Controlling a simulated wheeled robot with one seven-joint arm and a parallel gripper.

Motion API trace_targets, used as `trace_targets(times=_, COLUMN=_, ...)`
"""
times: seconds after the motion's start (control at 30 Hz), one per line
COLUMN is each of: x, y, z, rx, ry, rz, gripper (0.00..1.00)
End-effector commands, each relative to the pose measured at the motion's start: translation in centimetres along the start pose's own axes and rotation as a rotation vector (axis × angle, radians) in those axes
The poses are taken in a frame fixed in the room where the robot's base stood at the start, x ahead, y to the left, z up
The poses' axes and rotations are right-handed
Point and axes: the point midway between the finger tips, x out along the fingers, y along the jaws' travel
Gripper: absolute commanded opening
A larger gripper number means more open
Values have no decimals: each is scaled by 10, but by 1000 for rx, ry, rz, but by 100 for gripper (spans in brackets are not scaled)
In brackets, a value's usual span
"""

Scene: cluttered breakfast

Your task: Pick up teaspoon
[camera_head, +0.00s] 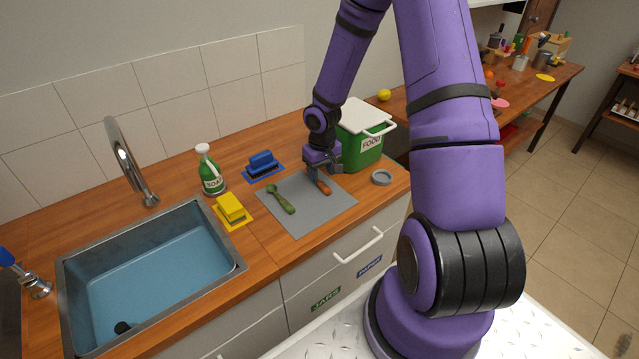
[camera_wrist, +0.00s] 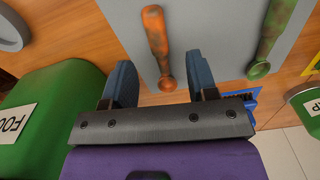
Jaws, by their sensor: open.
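A small orange-brown spoon (camera_head: 323,187), which looks like the teaspoon, lies on the grey mat (camera_head: 312,212). In the wrist view the orange-brown spoon (camera_wrist: 157,40) has its small round bowl toward my gripper. A larger green spoon (camera_head: 284,202) lies to its left on the mat; it also shows in the wrist view (camera_wrist: 270,38). My gripper (camera_head: 326,174) is open and empty over the mat's far right part. In the wrist view my gripper's fingers (camera_wrist: 160,62) appear on either side of the orange-brown spoon's bowl end. I cannot tell the height gap.
A green FOOD bin (camera_head: 362,150) with a white lid stands close behind my gripper. A grey ring-shaped item (camera_head: 382,178) sits right of the mat. A blue brush (camera_head: 262,164), a green soap bottle (camera_head: 210,172), a yellow sponge (camera_head: 231,207) and a sink (camera_head: 150,270) lie left.

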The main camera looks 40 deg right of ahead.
Motion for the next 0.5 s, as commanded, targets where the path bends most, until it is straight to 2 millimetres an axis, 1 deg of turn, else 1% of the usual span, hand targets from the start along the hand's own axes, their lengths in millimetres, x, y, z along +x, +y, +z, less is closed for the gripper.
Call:
trace_targets(times=0.03, x=9, y=0, z=2, rx=-1, ry=-5, rz=-1, gripper=53)
trace_targets(times=0.1, x=19, y=1, z=2, rx=-1, ry=-4, rz=-1, gripper=53)
trace_targets(times=0.23, x=34, y=1, z=2, rx=-1, ry=-2, rz=-1, gripper=53)
trace_targets(times=0.33, x=40, y=2, z=2, rx=-1, ry=-2, rz=0, gripper=53)
trace_targets(times=0.5, x=41, y=2, z=2, rx=0, ry=-1, rz=0, gripper=53)
